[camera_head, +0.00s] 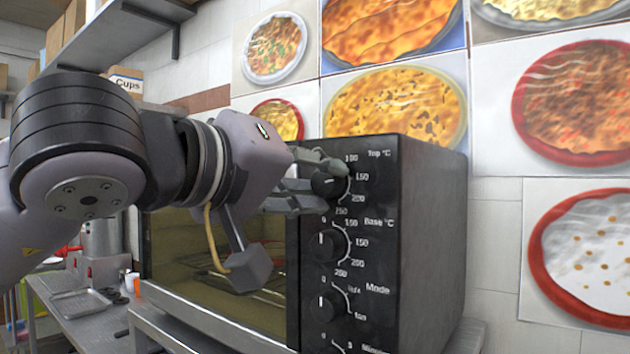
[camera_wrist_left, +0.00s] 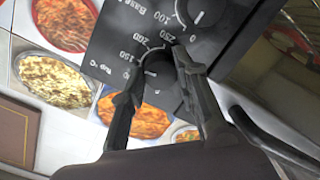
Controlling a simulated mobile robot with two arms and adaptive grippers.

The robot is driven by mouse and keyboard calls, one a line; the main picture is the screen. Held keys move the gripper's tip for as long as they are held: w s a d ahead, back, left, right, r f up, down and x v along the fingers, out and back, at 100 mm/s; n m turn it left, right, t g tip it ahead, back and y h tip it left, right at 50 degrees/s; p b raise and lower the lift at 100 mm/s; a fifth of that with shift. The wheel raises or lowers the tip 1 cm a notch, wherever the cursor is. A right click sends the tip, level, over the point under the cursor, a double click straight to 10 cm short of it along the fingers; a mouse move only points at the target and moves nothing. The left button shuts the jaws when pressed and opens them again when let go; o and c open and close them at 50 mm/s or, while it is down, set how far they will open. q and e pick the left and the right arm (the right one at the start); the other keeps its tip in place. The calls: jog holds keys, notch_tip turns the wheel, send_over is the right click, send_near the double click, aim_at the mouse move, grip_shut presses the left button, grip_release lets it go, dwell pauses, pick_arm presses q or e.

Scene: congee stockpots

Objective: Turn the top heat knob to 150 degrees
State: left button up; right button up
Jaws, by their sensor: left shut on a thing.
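The black oven (camera_head: 430,240) has a column of knobs on its front panel. The top heat knob (camera_head: 328,184), labelled "Top °C", is uppermost and partly covered by my gripper in the head view. My left gripper (camera_head: 322,187) comes in from the left, its fingers shut around the knob from both sides. In the left wrist view, the top heat knob (camera_wrist_left: 158,76) sits between the two fingertips of my left gripper (camera_wrist_left: 157,80), with 150 and 200 printed beside it. I cannot read clearly which number its mark points at. My right gripper is not in view.
Below the top knob are the base heat knob (camera_head: 326,244) and the mode knob (camera_head: 325,306). The oven's glass door (camera_head: 180,250) is left of the panel, under my left arm. A wall with food pictures (camera_head: 395,105) is behind. A metal counter (camera_head: 95,318) with trays stands at left.

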pick_arm(q)
jog(key=shift+f, duration=0.15)
jog(key=o, duration=1.2)
jog(key=shift+c, duration=0.2)
jog(key=v, duration=1.2)
